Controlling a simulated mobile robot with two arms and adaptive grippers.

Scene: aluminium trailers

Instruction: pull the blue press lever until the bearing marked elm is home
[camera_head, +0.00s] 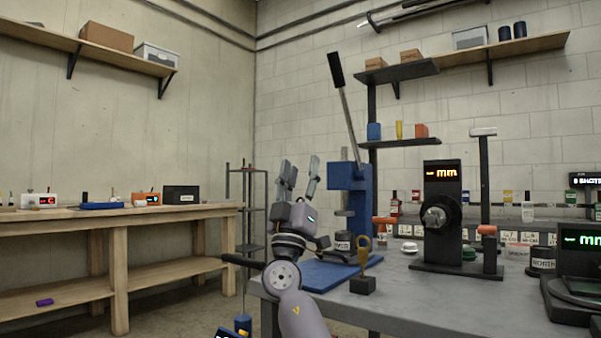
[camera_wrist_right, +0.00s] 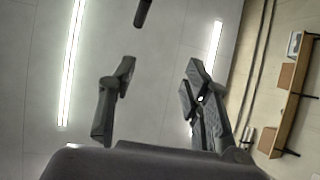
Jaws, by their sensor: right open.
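My right gripper (camera_head: 301,170) points upward left of the press, open and empty, below the grip. In the right wrist view my open fingers (camera_wrist_right: 155,95) are apart, and the dark grip (camera_wrist_right: 143,12) shows beyond the fingertips. My left gripper is out of view.
A gold ring-topped stand (camera_head: 364,262) stands in front of the press. A black device with a lit display (camera_head: 442,205) is to the right on the grey bench (camera_head: 410,303). A wooden workbench (camera_head: 120,215) lines the left wall. Air around the grip looks clear.

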